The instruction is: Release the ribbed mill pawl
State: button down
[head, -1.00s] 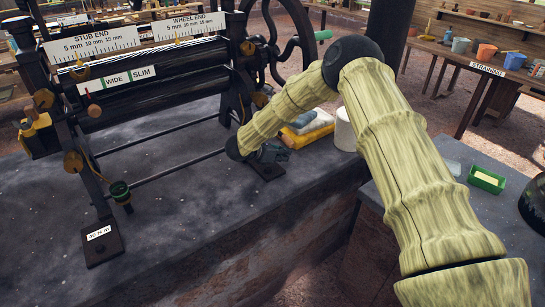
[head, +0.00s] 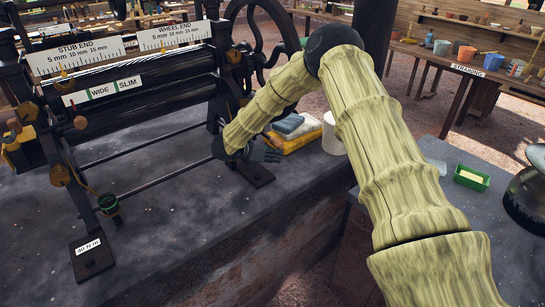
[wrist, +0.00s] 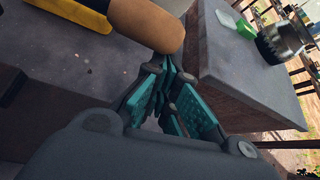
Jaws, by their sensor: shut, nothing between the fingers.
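The black roller mill (head: 140,95) stands on the grey bench at left, with brass discs and knobs on its frame. I cannot tell which of its parts is the ribbed mill pawl; my arm covers part of the wheel-end frame.
A yellow and blue stack (head: 295,132) and a white pot (head: 332,134) stand right of my gripper. The second bench holds a green tray (head: 471,178) and a dark metal vessel (head: 530,190). A gap separates the benches. The bench front is clear.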

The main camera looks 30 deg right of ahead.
jog(key=shift+w+r, duration=0.1)
jog(key=shift+r, duration=0.15)
jog(key=v, duration=0.9)
jog(key=shift+s+a+b, duration=0.25)
jog(key=shift+a+b, duration=0.15)
